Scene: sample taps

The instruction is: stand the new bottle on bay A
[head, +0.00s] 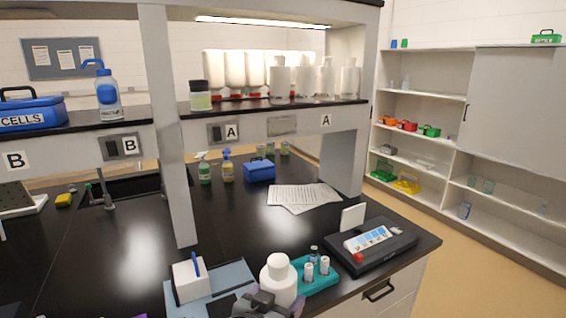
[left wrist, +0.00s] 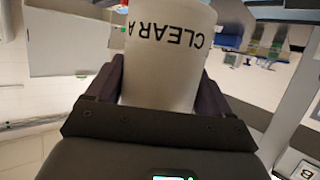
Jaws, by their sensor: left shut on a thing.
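A white bottle with a white cap (head: 279,283) is at the bottom middle of the head view, upright. My left gripper (head: 268,304) is shut on it from the near side. In the left wrist view the white bottle (left wrist: 165,60) fills the space between the dark fingers, with "CLEAR A" on it upside down. I cannot tell whether its base touches the bench. The bay A shelf (head: 270,108), with "A" labels on its front edge, is above and beyond the bottle. A dark-lidded jar (head: 200,97) and several white bottles (head: 245,70) stand on it. My right gripper is not in view.
A teal rack with small vials (head: 320,275) is just right of the bottle. A white box with a blue pen (head: 191,278) is to its left. A dark instrument (head: 370,245) is at the bench's right. A grey post (head: 168,120) stands left of bay A.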

